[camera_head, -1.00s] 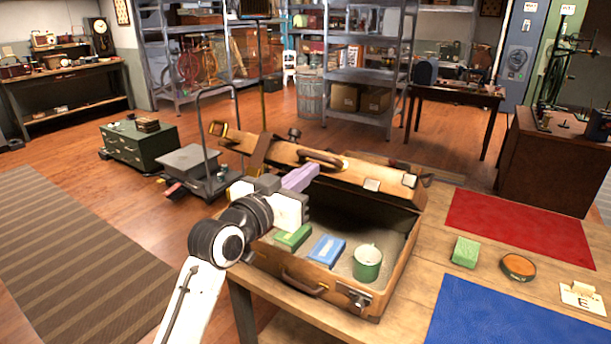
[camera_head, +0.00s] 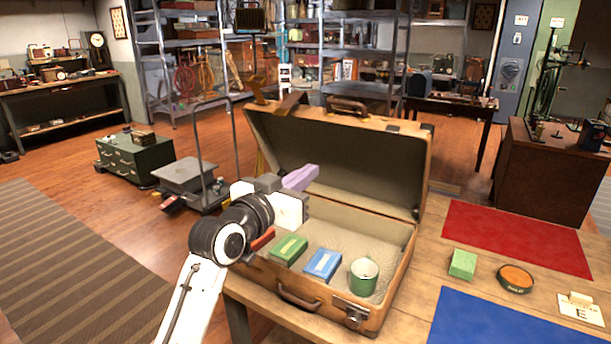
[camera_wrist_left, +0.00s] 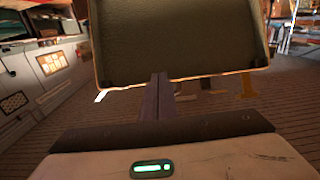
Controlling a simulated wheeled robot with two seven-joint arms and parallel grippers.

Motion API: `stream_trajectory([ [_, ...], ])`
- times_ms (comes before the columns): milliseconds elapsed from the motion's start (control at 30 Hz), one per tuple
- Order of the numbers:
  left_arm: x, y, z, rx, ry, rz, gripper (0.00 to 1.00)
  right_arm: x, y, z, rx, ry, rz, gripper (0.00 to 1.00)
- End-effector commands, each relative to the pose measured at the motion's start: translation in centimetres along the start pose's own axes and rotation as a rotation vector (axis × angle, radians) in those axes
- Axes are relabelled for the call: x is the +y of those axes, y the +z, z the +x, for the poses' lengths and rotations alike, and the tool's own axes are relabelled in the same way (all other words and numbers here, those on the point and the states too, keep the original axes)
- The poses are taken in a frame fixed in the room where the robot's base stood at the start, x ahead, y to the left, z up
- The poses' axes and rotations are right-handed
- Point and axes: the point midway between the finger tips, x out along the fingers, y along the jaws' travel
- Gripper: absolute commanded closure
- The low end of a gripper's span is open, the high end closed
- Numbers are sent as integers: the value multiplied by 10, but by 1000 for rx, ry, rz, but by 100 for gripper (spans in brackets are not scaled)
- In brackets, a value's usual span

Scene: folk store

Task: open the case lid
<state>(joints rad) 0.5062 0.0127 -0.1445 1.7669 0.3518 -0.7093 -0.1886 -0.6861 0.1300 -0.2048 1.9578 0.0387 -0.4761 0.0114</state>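The brown case stands on the wooden table, its base (camera_head: 330,307) in front. Its lid (camera_head: 345,165) is raised and leans back, the dark lining facing me. My left gripper (camera_head: 308,173) is over the left part of the case, its purple fingers in front of the lid lining. In the left wrist view the fingers (camera_wrist_left: 158,97) are together with nothing between them, and the lid lining (camera_wrist_left: 180,40) fills the upper middle. I cannot tell whether they touch it. My right gripper is out of view.
In the case are a green box (camera_head: 289,249), a blue box (camera_head: 323,264), a green mug (camera_head: 364,275) and a red item (camera_head: 263,239). Right of it are a red mat (camera_head: 515,238), a blue mat (camera_head: 500,320), a green block (camera_head: 462,264) and a round tin (camera_head: 515,278).

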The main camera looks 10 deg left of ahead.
Motion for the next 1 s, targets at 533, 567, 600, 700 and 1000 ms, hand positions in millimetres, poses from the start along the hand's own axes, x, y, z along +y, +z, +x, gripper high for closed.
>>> stream_trajectory([
  [533,0,1,-6,0,0,0,100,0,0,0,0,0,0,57],
  [567,0,1,-8,-1,-1,0,100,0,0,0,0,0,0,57],
  [600,-1,1,-12,-1,-1,0,100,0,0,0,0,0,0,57],
  [700,-1,1,-22,0,-1,1,100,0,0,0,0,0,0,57],
  [1000,-1,0,-53,0,-1,1,100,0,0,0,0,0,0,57],
])
